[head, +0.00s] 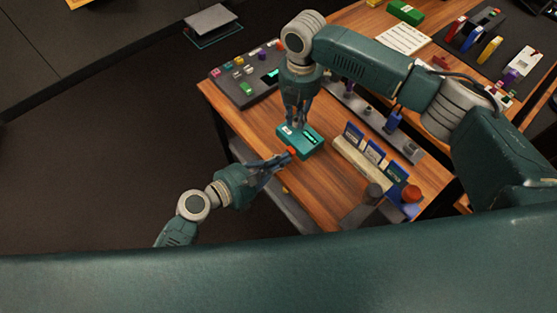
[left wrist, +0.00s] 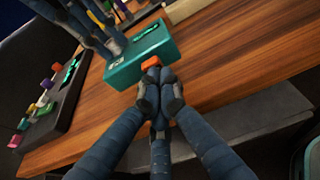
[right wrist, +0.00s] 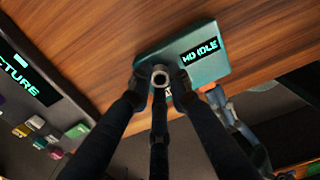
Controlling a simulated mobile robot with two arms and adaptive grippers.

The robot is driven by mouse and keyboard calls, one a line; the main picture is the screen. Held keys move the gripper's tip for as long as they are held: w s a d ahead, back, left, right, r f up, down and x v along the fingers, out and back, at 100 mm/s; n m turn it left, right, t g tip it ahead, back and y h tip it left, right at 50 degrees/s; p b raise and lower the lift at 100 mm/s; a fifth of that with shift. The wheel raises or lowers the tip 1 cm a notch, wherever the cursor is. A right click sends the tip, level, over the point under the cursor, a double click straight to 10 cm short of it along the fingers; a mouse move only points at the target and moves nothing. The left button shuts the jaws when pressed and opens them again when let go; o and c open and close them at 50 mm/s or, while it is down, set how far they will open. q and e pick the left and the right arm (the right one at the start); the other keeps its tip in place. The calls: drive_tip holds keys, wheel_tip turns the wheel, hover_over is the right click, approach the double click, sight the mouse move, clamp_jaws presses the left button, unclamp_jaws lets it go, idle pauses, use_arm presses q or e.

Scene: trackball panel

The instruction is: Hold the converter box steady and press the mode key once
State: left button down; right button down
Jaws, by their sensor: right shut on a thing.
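The converter box (head: 310,143) is a teal box with a dark display, lying on the wooden table. In the right wrist view the display on the box (right wrist: 208,68) reads "MD IDLE". An orange key (left wrist: 152,63) shows at the side of the box facing my left gripper. My left gripper (head: 287,156) is shut, its fingertips close together right by the key; I cannot tell whether they touch it. My right gripper (head: 298,124) comes from above and is shut on the box around a grey round part (right wrist: 160,78). Its fingers hide part of the top.
A dark panel (head: 246,90) with coloured keys stands beyond the box at the left. A pale rack (head: 360,162) of blue cards and a grey strip with posts lie to the right. Bare wood (head: 305,185) lies between the box and the table's near edge.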

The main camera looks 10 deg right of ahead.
use_arm(q)
drive_tip(key=shift+w+d+r, duration=0.1)
drive_tip(key=shift+w+d, duration=0.4)
drive_tip(key=shift+d, duration=0.25)
use_arm(e)
drive_tip(key=shift+s+a, duration=0.1)
use_arm(q)
drive_tip(key=v, duration=1.2)
drive_tip(key=shift+d, duration=0.1)
